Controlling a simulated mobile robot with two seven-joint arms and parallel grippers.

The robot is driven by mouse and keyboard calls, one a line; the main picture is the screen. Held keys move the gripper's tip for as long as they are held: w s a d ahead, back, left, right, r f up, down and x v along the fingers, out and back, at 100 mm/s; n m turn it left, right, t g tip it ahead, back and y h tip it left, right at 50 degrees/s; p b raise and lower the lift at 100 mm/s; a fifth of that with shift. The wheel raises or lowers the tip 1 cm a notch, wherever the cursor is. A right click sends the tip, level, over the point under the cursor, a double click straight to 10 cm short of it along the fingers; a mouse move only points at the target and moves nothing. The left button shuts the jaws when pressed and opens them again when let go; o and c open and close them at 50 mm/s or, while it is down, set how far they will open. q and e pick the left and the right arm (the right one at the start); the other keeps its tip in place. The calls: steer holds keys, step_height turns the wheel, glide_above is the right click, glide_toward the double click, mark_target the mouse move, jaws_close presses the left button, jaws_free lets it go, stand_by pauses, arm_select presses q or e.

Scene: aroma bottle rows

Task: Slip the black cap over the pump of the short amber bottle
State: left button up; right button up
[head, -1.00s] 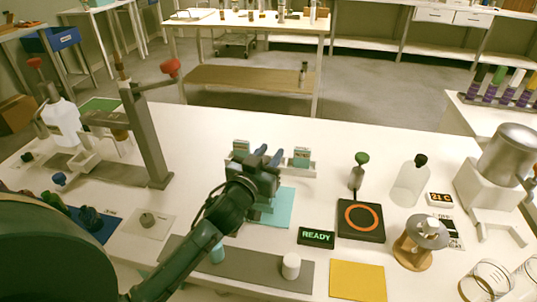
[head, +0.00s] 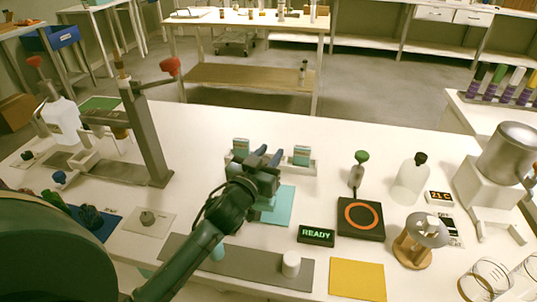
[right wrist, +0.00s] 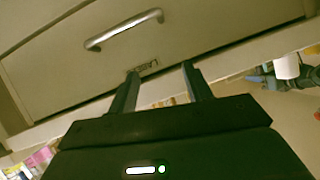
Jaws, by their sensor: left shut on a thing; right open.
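My left gripper (head: 267,157) is over the cyan mat (head: 284,207) near the middle of the table. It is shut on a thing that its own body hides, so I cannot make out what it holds. I cannot make out the black cap or the short amber bottle in either view; the gripper and arm cover part of the mat. My right gripper (right wrist: 162,73) is open and empty in the right wrist view. Its fingers point at a drawer front.
A rack (head: 313,168) with small boxes stands just behind the left gripper. A drawer handle (right wrist: 124,30) is ahead of the right gripper.

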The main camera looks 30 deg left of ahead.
arm_select(q)
steer(key=shift+f, duration=0.1)
steer(key=o, duration=1.4)
steer(key=shift+f, duration=0.1)
arm_select(e)
steer(key=shift+r, duration=0.1)
arm_select(q)
step_height(320, 180, up, 7)
steer(key=p, duration=0.7)
arm_select(e)
steer(key=shift+n+g, duration=0.3)
steer(key=shift+n, duration=0.1)
step_height(320, 180, up, 5)
steer(key=shift+f, duration=0.2)
arm_select(q)
steer(key=shift+s, duration=0.1)
arm_select(e)
steer(key=shift+s+d, duration=0.1)
